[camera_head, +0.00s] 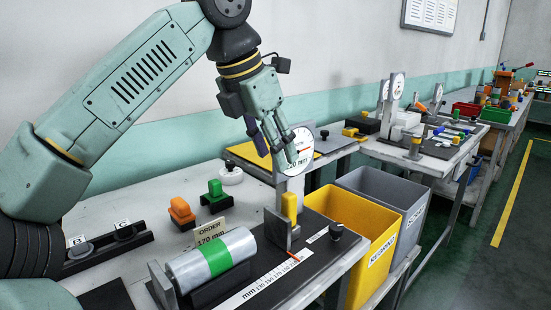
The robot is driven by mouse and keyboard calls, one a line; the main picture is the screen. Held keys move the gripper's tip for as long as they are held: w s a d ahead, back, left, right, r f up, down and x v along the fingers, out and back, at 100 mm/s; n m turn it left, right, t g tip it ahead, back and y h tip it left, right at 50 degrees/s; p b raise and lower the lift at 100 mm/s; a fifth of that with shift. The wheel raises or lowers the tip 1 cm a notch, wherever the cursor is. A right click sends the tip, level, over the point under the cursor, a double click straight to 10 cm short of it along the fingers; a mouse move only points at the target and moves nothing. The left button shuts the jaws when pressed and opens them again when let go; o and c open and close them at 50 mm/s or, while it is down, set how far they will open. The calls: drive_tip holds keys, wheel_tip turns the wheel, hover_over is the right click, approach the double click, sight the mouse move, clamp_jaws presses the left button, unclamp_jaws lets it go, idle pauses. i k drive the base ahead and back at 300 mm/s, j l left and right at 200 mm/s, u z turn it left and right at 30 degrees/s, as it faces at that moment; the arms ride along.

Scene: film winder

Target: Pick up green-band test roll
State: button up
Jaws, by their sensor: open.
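The green-band test roll (212,261) is a silver-grey cylinder with a green band around its middle. It lies on its side on a dark measuring fixture at the front of the bench, between a grey end plate (162,284) at its left and an upright plate (277,228) at its right. My gripper (279,160) is up and to the right of the roll, in front of a round dial gauge (301,152) and pointing down. It is open, and I see nothing between its fingers. The fingers partly hide the dial.
An order card (211,233) reading 170 mm stands behind the roll. Orange (181,211) and green (216,192) blocks sit behind it. A white ruler strip (262,284) runs along the fixture's front. Yellow (362,222) and grey (398,193) bins stand right of the bench.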

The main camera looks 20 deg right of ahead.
sight(189, 271)
drive_tip(key=k, duration=1)
